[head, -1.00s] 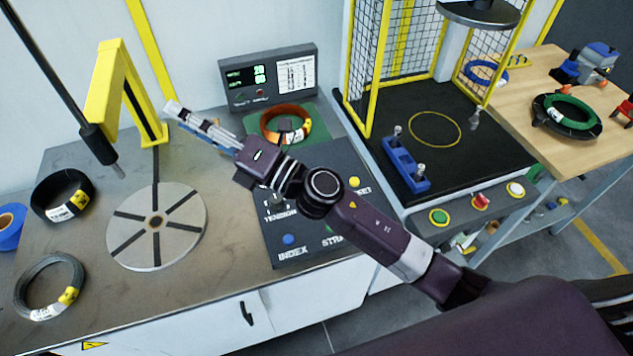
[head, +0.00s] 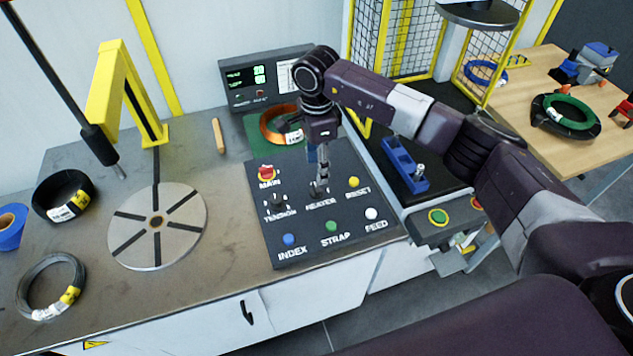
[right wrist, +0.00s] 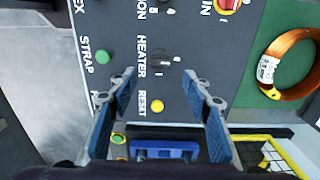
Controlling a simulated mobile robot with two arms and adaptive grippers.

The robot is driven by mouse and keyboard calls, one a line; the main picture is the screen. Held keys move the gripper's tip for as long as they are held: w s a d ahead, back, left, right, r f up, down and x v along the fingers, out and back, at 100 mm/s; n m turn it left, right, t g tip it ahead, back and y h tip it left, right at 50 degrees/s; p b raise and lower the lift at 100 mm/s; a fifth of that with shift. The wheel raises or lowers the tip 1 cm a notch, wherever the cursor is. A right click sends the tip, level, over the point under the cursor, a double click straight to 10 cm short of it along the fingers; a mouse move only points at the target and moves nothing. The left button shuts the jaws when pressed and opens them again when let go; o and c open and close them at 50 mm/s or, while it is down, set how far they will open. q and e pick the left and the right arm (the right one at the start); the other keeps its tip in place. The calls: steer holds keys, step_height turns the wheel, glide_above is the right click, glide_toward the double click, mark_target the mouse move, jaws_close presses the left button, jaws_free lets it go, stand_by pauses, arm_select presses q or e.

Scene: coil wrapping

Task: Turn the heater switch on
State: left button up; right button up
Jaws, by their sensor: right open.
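The heater switch (head: 318,190) is a small dark knob above the HEATER label on the dark control panel (head: 270,215). It also shows in the right wrist view (right wrist: 163,57), just past the fingertips and between their lines. Which position it points to is too small to tell. My right gripper (head: 322,180) points down over the switch, and its fingers partly cover it in the head view. In the right wrist view the gripper (right wrist: 160,78) is open and empty, its blue-padded fingers wide apart. Touching cannot be made out. My left gripper is not in view.
The tension knob (head: 278,203), red main switch (head: 267,174) and yellow reset button (head: 353,182) sit close around the heater switch. A copper coil (head: 274,128) lies behind the panel. A round turntable (head: 130,225) stands to the left.

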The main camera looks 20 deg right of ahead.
mark_target(316, 187)
step_height(316, 187, down, 6)
steer(key=shift+f+p, duration=0.1)
steer(key=shift+p, duration=1.1)
steer(key=shift+a+f, duration=0.1)
steer(key=shift+f, duration=0.45)
